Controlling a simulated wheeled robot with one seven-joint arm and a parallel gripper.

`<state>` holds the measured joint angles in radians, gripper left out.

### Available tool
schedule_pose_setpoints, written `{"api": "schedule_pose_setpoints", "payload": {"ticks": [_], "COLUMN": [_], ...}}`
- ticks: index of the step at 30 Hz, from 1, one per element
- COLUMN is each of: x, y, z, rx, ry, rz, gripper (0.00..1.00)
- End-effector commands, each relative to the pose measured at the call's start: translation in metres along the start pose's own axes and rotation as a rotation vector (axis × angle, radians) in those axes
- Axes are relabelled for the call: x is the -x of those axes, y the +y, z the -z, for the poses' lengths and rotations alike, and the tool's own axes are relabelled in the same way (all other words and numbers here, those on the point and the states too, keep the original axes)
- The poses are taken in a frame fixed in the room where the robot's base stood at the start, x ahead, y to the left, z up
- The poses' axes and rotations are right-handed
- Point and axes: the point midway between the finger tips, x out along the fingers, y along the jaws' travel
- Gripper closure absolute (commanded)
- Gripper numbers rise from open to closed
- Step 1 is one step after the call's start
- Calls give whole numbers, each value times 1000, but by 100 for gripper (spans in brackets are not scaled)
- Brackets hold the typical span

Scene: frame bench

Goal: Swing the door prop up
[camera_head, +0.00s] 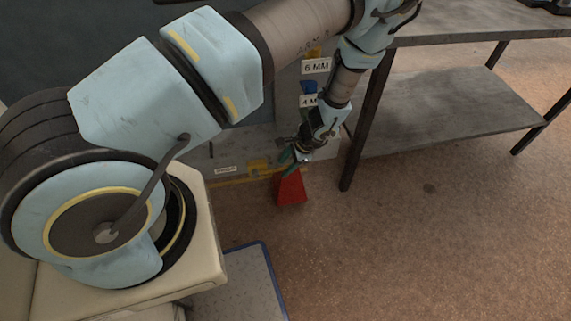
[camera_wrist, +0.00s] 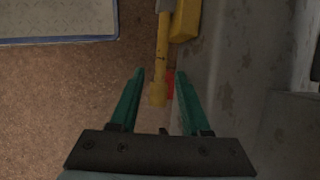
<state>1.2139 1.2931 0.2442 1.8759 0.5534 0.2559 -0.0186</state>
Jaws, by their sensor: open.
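The door prop (camera_head: 232,180) is a thin yellow bar lying low and nearly level along the foot of the grey panel. In the wrist view, the prop (camera_wrist: 161,50) runs down from the top edge, and its thicker, rounded end lies between my green fingers. My gripper (camera_head: 292,158) reaches down to that end at the panel's foot. In the wrist view my gripper (camera_wrist: 160,76) is open, with gaps on both sides of the bar. I cannot tell its height relative to the bar. A yellow bracket (camera_head: 259,167) sits on the panel beside the bar.
A red wedge-shaped thing (camera_head: 291,189) is just below my gripper. A metal table (camera_head: 446,106) with a lower shelf stands right, its dark leg (camera_head: 362,140) near my forearm. A blue-edged mat (camera_head: 252,284) lies in front. The brown floor to the right is clear.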

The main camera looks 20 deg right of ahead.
Motion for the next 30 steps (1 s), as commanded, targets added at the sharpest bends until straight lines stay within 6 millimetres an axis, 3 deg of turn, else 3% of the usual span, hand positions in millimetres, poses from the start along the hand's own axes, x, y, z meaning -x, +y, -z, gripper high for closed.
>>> {"api": "schedule_pose_setpoints", "payload": {"ticks": [8,21,30], "x": [-2,-1,-1], "y": [0,0,0], "z": [0,0,0], "rx": [0,0,0], "ry": [1,1,1], "rz": [0,0,0], "gripper": [53,100,100]}}
